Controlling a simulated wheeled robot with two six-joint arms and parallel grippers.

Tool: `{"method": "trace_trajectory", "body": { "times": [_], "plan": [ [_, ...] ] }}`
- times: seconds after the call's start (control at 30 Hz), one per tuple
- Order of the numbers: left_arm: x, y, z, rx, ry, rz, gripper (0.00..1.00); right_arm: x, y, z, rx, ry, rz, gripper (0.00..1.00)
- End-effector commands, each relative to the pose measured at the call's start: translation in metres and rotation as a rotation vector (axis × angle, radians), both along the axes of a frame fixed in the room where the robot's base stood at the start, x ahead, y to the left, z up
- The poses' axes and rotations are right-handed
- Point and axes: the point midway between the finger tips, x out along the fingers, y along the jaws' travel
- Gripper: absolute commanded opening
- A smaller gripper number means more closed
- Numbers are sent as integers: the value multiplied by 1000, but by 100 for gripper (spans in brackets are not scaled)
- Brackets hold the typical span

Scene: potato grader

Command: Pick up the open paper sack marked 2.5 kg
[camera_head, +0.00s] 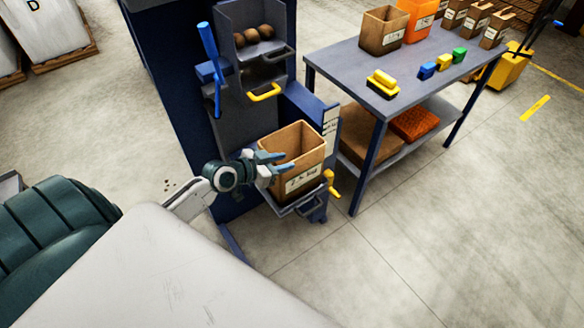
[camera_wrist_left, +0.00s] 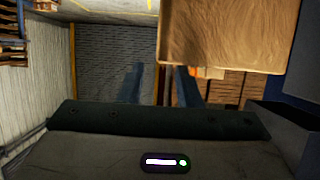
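The open brown paper sack (camera_head: 306,182), with a handwritten label that seems to read 2.5 kg, stands upright on a small grey shelf (camera_head: 300,207) of the blue machine. My left gripper (camera_head: 283,162) is at the sack's left side, its blue fingers overlapping the sack in the head view. In the left wrist view, the fingers (camera_wrist_left: 160,85) stand apart with a clear gap. I cannot tell whether the fingers touch the sack. My right gripper is not in view.
The blue machine (camera_head: 170,95) rises behind the sack, with a potato tray (camera_head: 258,52), a yellow handle (camera_head: 264,92) and a blue lever (camera_head: 208,55). A yellow clamp (camera_head: 331,184) sits beside the sack. A table (camera_head: 345,65) with sacks and coloured blocks stands right; floor lies clear in front.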

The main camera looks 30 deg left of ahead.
Motion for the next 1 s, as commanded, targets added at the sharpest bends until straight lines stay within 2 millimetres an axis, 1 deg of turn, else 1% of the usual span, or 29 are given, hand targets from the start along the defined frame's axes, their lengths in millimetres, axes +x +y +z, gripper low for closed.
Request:
{"method": "trace_trajectory", "body": {
  "times": [0.17,0.3,0.43,0.53,0.73,0.8,0.9,1.0],
  "plan": [
    [12,-6,-4,-5,1,2,31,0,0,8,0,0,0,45],
    [26,-14,-12,-5,1,2,31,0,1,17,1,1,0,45],
    [39,-18,-20,-1,1,2,31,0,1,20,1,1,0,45],
    [42,-20,-22,0,1,0,31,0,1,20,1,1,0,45],
    [42,-20,-23,1,1,0,31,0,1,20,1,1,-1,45],
    [42,-20,-23,2,0,1,17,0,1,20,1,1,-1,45],
    [42,-19,-23,2,0,1,0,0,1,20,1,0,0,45],
    [42,-19,-23,2,0,1,0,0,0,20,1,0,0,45]
  ]
}}
